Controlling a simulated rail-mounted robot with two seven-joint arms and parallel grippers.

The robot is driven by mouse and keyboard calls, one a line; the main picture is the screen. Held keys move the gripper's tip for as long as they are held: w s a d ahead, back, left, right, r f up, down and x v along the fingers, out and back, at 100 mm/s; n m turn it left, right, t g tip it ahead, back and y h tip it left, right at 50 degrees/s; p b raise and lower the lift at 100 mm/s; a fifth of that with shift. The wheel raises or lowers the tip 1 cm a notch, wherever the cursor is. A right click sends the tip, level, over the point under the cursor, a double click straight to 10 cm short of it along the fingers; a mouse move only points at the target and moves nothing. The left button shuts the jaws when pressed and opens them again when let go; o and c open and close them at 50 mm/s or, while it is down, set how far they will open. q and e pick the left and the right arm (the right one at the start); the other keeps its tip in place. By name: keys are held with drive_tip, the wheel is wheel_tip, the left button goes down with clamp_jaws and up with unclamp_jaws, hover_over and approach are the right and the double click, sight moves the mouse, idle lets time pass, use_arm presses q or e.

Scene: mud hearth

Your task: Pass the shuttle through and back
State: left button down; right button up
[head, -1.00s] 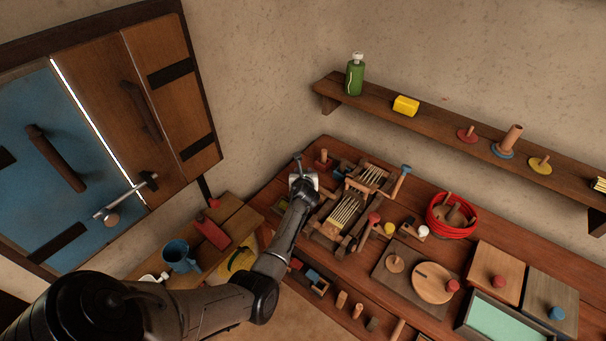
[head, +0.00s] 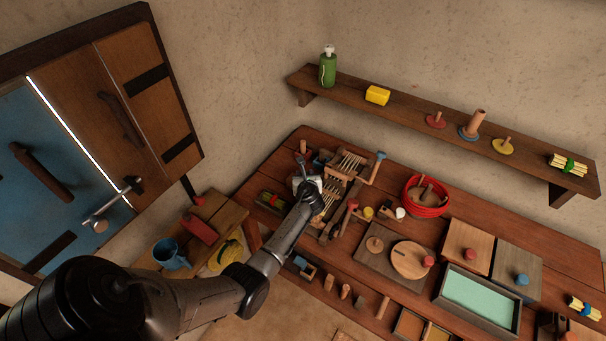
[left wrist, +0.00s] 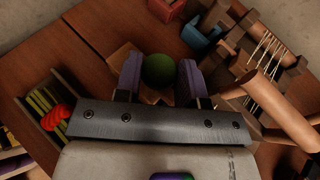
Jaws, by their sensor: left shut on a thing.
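The loom (head: 350,163) is a wooden frame with pale threads, standing at the left end of the workbench. Its threads (left wrist: 262,95) show at the right of the left wrist view. My left gripper (head: 311,187) is at the loom's left side, over its near part. In the left wrist view my left gripper (left wrist: 160,82) has its two purple fingers on either side of a round green knob (left wrist: 159,70), with wood around it. I take this to be the held shuttle; most of it is hidden behind the gripper. My right gripper is not in view.
A tray with a red-tied bundle (left wrist: 53,118) lies left of the gripper. A red coil basket (head: 427,196), a board with a round lid (head: 411,260) and a green-lined tray (head: 481,299) stand further right. A shelf (head: 450,135) runs above the bench.

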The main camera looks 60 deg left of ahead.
use_arm(q)
drive_tip(key=c, duration=0.7)
unclamp_jaws()
drive_tip(key=shift+s+d+r, duration=0.1)
drive_tip(key=shift+d+r, duration=0.05)
drive_tip(key=shift+d, duration=0.05)
drive_tip(key=p+v, duration=0.3)
drive_tip(key=v, duration=0.8)
drive_tip(key=shift+s+d, duration=0.2)
drive_tip(key=shift+v, duration=0.85)
